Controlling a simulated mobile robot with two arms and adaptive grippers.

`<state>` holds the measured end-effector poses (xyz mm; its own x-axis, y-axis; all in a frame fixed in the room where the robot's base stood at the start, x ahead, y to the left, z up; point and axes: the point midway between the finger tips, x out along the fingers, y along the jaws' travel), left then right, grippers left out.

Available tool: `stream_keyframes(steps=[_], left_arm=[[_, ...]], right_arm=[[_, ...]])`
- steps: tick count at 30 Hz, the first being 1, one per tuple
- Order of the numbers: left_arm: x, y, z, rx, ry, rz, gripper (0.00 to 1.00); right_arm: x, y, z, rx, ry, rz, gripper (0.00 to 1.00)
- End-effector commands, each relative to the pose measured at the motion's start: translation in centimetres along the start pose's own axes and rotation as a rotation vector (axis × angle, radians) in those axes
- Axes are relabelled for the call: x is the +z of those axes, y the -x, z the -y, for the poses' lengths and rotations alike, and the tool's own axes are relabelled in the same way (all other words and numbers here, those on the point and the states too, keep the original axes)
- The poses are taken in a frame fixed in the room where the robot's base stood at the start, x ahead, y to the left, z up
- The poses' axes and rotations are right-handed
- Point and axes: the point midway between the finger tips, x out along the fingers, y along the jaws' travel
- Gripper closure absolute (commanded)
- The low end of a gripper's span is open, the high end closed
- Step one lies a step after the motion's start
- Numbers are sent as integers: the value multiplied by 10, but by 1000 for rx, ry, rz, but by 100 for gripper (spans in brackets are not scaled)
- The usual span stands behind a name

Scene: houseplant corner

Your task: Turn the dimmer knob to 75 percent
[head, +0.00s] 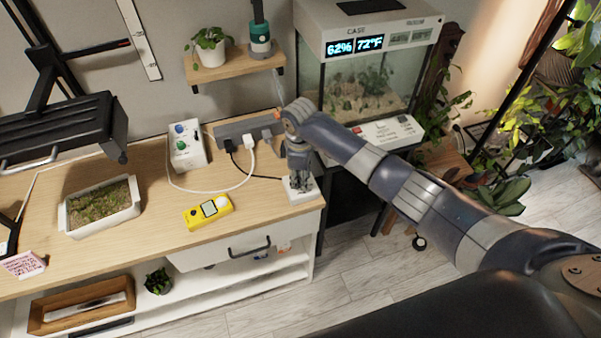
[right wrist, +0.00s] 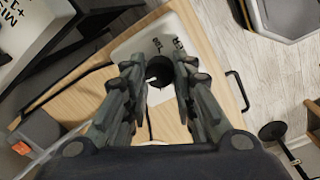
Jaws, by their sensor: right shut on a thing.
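The dimmer is a small white box (head: 306,194) at the right front corner of the wooden bench. Its white face (right wrist: 128,47) with dark printed marks shows in the right wrist view. The round dark knob (right wrist: 161,76) with a short white pointer mark sits between the fingers there. My right gripper (head: 300,182) points down over the box and is shut on the knob; it also shows in the right wrist view (right wrist: 156,72). The fingers hide the knob in the head view, and I cannot read its setting. My left gripper is not in view.
A grey power strip (head: 232,131) with plugs and cables lies behind the dimmer. A yellow meter (head: 207,212), a white box with colored knobs (head: 188,144) and a planted tray (head: 100,205) stand to the left. A glass terrarium (head: 365,80) stands behind, right.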

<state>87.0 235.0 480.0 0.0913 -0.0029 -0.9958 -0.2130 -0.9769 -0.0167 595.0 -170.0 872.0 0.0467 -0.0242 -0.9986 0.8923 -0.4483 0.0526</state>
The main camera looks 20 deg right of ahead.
Motion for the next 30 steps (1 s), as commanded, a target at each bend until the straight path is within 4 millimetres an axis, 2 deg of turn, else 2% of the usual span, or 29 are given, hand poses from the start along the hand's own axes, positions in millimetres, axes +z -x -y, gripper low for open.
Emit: stream_keyframes(steps=[1,12,21,30], left_arm=[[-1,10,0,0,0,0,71],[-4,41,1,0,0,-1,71],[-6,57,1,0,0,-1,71],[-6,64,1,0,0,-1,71]], right_arm=[[-1,5,1,-3,-37,0,99],[-2,4,0,-4,-383,17,99],[-3,3,-1,-3,-640,30,99],[-2,2,-2,-1,-806,39,99]])
